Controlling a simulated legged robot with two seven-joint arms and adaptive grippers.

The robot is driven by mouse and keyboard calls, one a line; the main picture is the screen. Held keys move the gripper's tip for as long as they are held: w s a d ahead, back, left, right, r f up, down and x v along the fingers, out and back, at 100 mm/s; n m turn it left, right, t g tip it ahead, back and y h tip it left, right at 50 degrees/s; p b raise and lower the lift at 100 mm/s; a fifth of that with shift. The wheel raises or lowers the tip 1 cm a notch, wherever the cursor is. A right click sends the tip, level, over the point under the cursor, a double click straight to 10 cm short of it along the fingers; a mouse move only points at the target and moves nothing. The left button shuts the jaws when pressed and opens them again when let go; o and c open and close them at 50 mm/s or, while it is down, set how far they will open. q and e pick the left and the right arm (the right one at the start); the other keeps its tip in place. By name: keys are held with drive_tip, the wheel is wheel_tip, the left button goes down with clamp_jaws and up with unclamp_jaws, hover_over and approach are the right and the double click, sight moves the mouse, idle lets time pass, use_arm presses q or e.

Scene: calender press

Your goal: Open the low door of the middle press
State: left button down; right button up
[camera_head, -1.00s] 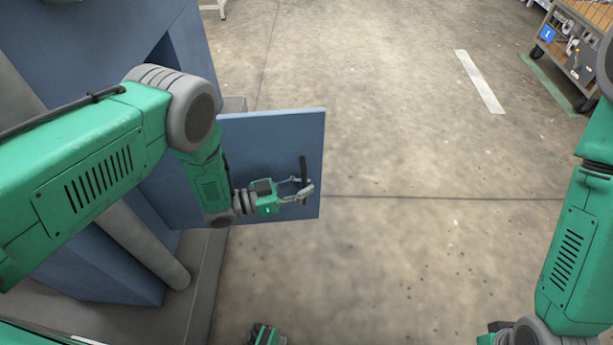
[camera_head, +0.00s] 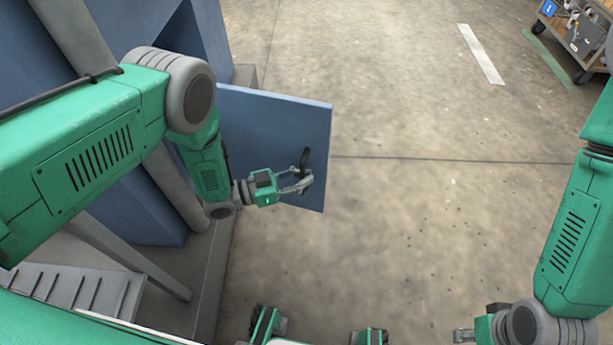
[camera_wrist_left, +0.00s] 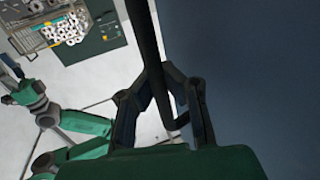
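The low door (camera_head: 265,125) is a flat blue panel standing out from the press (camera_head: 155,205) on the left, swung open over the floor. A dark bar handle (camera_head: 305,158) is near its free edge. My left gripper (camera_head: 302,181) is at this handle, with its fingers bent in around the bar. In the left wrist view, the handle (camera_wrist_left: 150,45) passes between the two fingers of the gripper (camera_wrist_left: 165,85), and the door face (camera_wrist_left: 255,75) fills the right side. My right gripper (camera_head: 463,335) is low at the right, away from the door; its fingers are too small to judge.
Grey posts and a plinth (camera_head: 210,285) edge the press at left. A slatted grey step (camera_head: 75,285) lies at lower left. A loaded cart (camera_head: 575,35) stands at the far top right. The concrete floor (camera_head: 420,210) right of the door is clear.

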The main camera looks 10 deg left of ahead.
use_arm(q)
drive_tip(key=shift+w+a, duration=0.2)
drive_tip(key=shift+a, duration=0.2)
drive_tip(key=c, duration=1.9)
unclamp_jaws()
drive_tip(key=shift+o, duration=0.2)
drive_tip(key=shift+a, duration=0.1)
use_arm(e)
drive_tip(key=shift+a, duration=0.2)
use_arm(q)
drive_tip(key=shift+s, duration=0.1)
use_arm(e)
drive_tip(key=shift+a+r, duration=0.1)
use_arm(q)
drive_tip(key=shift+d, duration=0.2)
drive_tip(key=shift+s, duration=0.1)
use_arm(e)
drive_tip(key=shift+d, duration=0.2)
use_arm(q)
drive_tip(key=v, duration=1.2)
